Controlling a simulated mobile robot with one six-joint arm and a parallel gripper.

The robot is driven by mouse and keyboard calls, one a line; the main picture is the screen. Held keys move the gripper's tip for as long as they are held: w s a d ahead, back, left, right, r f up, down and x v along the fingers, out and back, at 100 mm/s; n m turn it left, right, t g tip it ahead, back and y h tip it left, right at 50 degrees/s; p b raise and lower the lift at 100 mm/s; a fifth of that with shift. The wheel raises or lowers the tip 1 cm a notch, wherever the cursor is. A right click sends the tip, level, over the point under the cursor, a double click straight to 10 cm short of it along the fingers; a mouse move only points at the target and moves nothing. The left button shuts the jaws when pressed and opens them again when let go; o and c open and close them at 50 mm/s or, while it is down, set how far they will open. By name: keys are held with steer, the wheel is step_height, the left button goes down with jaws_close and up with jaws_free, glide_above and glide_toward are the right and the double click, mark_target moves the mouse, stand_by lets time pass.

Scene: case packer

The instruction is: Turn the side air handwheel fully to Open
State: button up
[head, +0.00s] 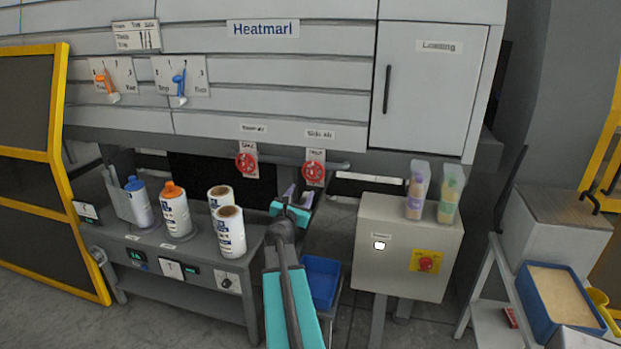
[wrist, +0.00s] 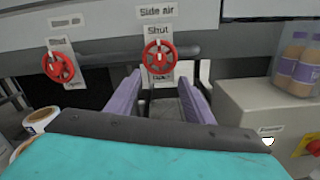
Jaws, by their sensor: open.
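The side air handwheel (head: 313,170) is a red spoked wheel on the pipe under the "Side air" label, at the middle of the head view. In the wrist view the same handwheel (wrist: 159,56) sits just beyond and above the fingertips, with "Shut" on the plate above it. The text on the plate below it is partly hidden. My gripper (wrist: 160,82) is open and empty, its two purple fingers pointing toward the wheel and apart from it. In the head view my gripper (head: 296,197) is below and left of the wheel.
A second red handwheel (head: 246,164) is on the same pipe to the left; it also shows in the wrist view (wrist: 58,66). A grey control box (head: 395,240) with two bottles on top stands at right. White rolls and bottles stand on the bench (head: 190,249) at left.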

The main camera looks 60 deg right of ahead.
mark_target(312, 174)
steer(key=shift+p+x, duration=2.2)
steer(key=shift+x, duration=4.6)
steer(key=shift+d, duration=0.1)
steer(key=c, duration=1.1)
steer(key=shift+o, duration=0.3)
